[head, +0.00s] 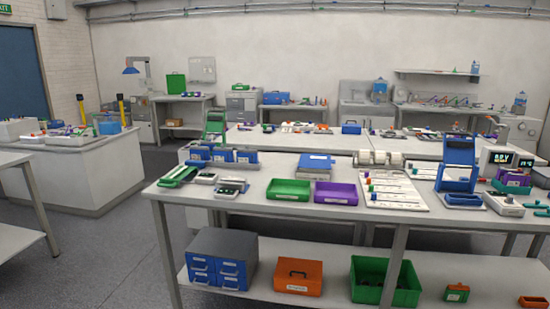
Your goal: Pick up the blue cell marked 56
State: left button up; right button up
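No cell with a readable 56 shows in the head view. A purple and green holder (513,181) at the bench's right end holds small items that I cannot make out. Neither of my grippers is in view.
A green tray (289,190) and a purple tray (336,193) sit at the bench's front edge. A blue stand (457,168) and a lit display (500,159) are at right. Grey floor (95,245) is clear at left.

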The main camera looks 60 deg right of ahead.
aim_at(198, 155)
jog(key=z, duration=1.65)
